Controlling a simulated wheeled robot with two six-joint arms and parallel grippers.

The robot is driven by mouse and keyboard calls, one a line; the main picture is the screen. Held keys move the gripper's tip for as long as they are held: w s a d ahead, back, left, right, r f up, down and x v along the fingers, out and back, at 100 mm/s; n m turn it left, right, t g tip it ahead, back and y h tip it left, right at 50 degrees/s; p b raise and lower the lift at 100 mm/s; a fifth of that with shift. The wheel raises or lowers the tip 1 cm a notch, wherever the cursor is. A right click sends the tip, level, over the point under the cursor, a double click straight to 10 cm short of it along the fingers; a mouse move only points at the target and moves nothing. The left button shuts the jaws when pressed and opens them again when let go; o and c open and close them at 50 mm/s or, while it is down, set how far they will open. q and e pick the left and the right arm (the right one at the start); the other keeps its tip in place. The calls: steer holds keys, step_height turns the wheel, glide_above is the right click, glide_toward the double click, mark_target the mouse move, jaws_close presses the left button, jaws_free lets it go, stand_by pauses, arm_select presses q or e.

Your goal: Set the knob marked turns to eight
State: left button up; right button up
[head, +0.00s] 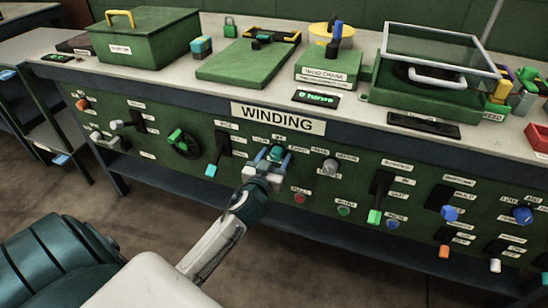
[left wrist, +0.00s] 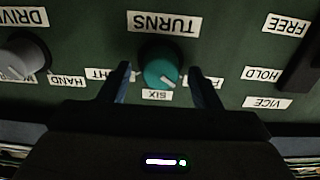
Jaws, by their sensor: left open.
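A partly covered label ending in "GHT" (left wrist: 107,74) is at left. My left gripper (left wrist: 160,76) is open, with one finger on each side of the knob; I cannot tell whether they touch it. It also shows in the head view (head: 273,158). My right gripper is out of view.
A grey knob (left wrist: 25,52) is beside the turns knob, also in the head view (head: 330,166). A lever slot (left wrist: 303,65) is on the other side. A red button (head: 299,198) is below. The counter display (head: 316,97) reads 0 turns.

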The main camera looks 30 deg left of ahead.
arm_select(q)
steer(key=c, duration=1)
